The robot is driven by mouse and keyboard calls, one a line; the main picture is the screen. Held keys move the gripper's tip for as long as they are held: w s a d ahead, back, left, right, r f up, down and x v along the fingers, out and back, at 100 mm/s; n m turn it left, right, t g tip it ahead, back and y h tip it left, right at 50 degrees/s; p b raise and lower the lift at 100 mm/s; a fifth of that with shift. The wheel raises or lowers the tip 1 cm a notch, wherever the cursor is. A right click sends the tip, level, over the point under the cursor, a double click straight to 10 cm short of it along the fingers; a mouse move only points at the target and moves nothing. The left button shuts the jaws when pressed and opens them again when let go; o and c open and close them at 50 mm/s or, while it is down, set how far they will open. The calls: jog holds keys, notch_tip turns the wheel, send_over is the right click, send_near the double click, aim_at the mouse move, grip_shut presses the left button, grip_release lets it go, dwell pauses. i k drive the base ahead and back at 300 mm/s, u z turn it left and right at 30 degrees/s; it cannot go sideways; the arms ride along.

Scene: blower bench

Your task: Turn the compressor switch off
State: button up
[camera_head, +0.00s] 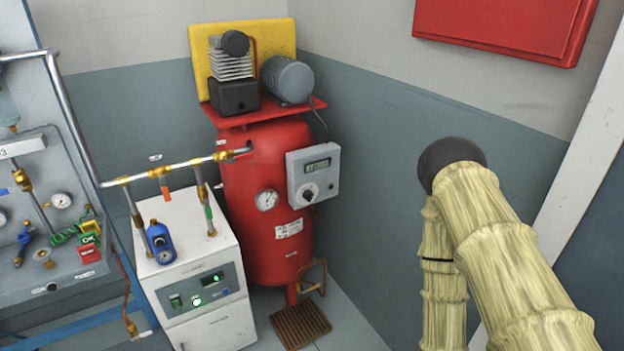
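The compressor (262,200) is a red upright tank with a black and grey motor unit on top, standing in the corner. A grey control box (313,174) is on its right side, with a small green display (317,165) above a round dark and white rotary switch (310,192). The switch's markings are too small to read. My arm, in a pale ribbed sleeve, comes in from the lower right, to the right of the compressor and apart from it. My gripper's fingers do not show in this view.
A white cabinet (190,262) with lit green indicators stands left of the tank, with pipes and brass valves above it. A bench panel (50,210) with gauges is at far left. A red wall box (505,28) hangs upper right. A brown slatted grate (300,322) lies on the floor.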

aim_at(308, 195)
jog(key=z, duration=0.55)
jog(key=k, duration=1.25)
jog(key=z, duration=0.05)
jog(key=i, duration=0.4)
jog(key=u, duration=0.8)
jog(key=i, duration=1.05)
jog(key=z, duration=0.4)
